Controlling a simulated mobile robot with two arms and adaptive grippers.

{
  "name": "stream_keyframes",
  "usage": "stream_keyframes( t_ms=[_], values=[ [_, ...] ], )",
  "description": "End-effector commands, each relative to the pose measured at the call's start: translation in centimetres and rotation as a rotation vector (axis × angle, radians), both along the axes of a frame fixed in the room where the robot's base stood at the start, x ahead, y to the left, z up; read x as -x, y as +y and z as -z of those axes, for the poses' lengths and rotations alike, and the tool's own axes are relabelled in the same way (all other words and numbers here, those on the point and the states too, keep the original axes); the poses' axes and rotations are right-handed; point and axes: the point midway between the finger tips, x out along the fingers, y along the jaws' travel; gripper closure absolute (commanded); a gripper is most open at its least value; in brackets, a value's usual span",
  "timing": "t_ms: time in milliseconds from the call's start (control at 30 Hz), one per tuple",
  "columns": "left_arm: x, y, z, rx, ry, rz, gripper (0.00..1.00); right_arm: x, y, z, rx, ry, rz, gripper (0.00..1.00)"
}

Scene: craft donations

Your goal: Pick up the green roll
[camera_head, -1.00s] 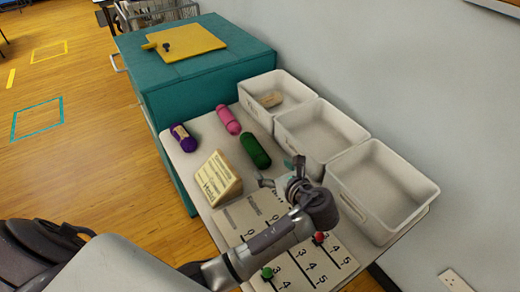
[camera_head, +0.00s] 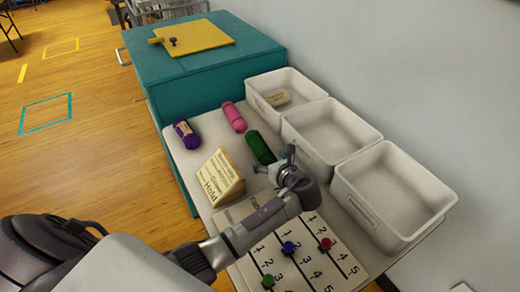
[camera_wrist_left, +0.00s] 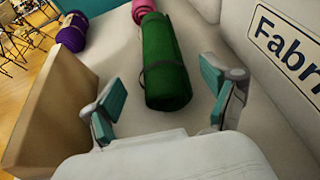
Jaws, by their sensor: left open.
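The green roll (camera_head: 261,147) lies on the white table between the wooden sign block and the bins, with a dark band around it. My left gripper (camera_head: 272,164) is open and empty at the roll's near end. In the left wrist view the green roll (camera_wrist_left: 164,62) lies ahead, its near end between the two teal-padded fingertips (camera_wrist_left: 160,103) and apart from both. In the head view the gripper hides the roll's near end. My right gripper is not in view.
A pink roll (camera_head: 234,117) and a purple roll (camera_head: 187,134) lie farther back. The wooden sign block (camera_head: 221,178) stands close on the left. Three white bins (camera_head: 352,195) line the right side. A number board (camera_head: 305,262) lies in front.

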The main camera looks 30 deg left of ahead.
Motion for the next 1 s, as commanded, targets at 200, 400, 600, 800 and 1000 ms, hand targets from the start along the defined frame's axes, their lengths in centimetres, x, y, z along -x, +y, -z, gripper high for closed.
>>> stream_keyframes(
  t_ms=[200,400,600,800,1000],
  values=[
    [-1.9,2.4,1.5,-0.002,0.001,-0.002,0.14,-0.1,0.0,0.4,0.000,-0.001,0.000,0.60],
    [-2.5,3.2,2.0,0.001,0.001,-0.001,0.14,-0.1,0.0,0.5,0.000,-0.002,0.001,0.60],
    [-2.5,3.2,2.0,0.001,0.001,-0.001,0.21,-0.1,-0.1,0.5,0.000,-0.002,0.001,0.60],
    [-2.5,3.2,2.0,0.000,0.002,-0.001,0.54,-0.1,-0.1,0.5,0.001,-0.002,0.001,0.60],
    [-2.5,3.2,1.9,0.000,0.000,-0.001,0.76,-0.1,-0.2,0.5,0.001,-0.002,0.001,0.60]
  ],
)
